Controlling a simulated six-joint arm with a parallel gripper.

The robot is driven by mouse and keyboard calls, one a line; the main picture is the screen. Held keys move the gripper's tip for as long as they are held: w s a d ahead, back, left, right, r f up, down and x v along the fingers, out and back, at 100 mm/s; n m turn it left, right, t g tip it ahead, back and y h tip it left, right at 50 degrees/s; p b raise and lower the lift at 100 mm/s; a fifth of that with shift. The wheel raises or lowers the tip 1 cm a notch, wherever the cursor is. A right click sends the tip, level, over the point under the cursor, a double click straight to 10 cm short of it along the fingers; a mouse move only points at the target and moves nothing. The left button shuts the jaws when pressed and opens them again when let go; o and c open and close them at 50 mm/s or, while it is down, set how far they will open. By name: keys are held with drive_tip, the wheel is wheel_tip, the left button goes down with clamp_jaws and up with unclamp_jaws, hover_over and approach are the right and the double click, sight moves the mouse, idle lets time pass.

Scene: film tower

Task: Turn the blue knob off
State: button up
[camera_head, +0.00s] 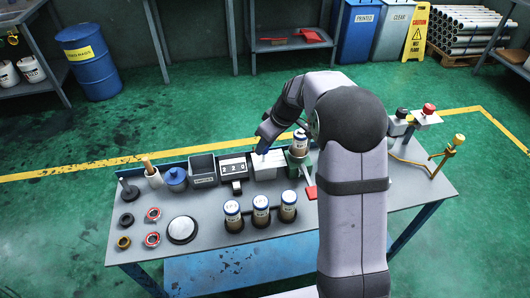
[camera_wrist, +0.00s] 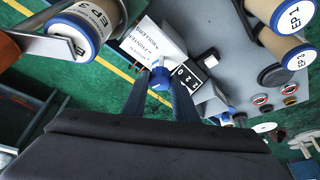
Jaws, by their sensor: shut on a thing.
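The blue knob (camera_wrist: 160,80) is at the white labelled box (camera_wrist: 160,44) in the wrist view. It has a small white mark on its face. My gripper (camera_wrist: 160,84) has its two dark fingers on either side of the knob and is shut on it. In the head view, my gripper (camera_head: 263,146) reaches down to the top of the white box (camera_head: 268,165), and the knob is mostly hidden by it there. The fine turn angle of the knob is too small to read.
A counter box (camera_head: 234,169) stands left of the white box. A canister (camera_head: 300,142) stands on a green stand to the right, close to my arm. Three canisters, one of them (camera_head: 261,204), stand in front. A red flap (camera_head: 311,192) lies by the stand.

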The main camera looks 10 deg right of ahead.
drive_tip(key=shift+d+n+b, duration=0.1)
drive_tip(key=shift+n+b, duration=0.35)
drive_tip(key=shift+n, duration=0.35)
drive_tip(key=shift+g, duration=0.3)
drive_tip(key=o, duration=1)
drive_tip(key=shift+b+v, duration=0.4)
drive_tip(key=shift+v, duration=3.25)
drive_tip(key=shift+d, duration=0.15)
